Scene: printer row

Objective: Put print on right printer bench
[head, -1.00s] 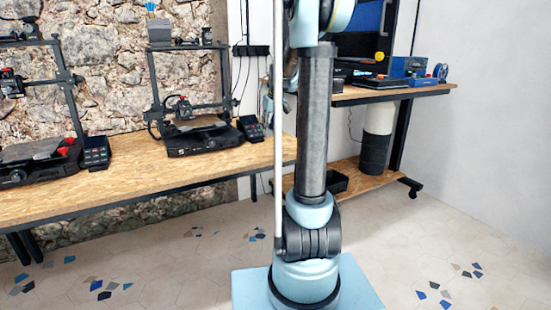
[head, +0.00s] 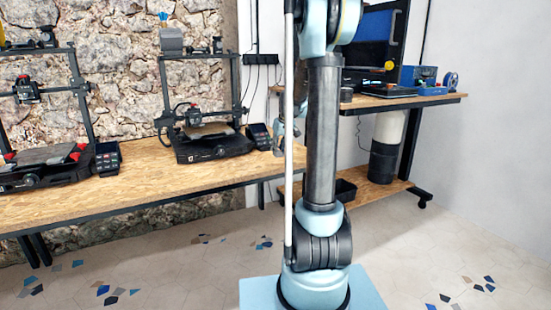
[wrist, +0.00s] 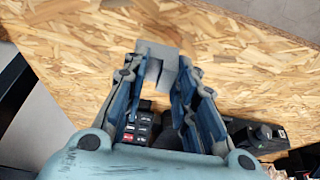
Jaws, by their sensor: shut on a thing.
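In the wrist view my gripper (wrist: 163,78) is shut on a small grey block-like print (wrist: 165,62), held between the fingertips. A wooden bench top (wrist: 240,55) lies below it; I cannot tell the gap between print and wood. In the head view a wooden bench (head: 110,195) with two open-frame printers runs along the stone wall. A second wooden bench (head: 410,100) stands at the right. My gripper and the print are mostly hidden near my arm in the head view, beside the right end of the long bench.
Another printer (head: 45,165) stands at the far left. The right bench carries a dark enclosed machine (head: 375,45) and blue items (head: 425,78). The long bench's front strip is clear.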

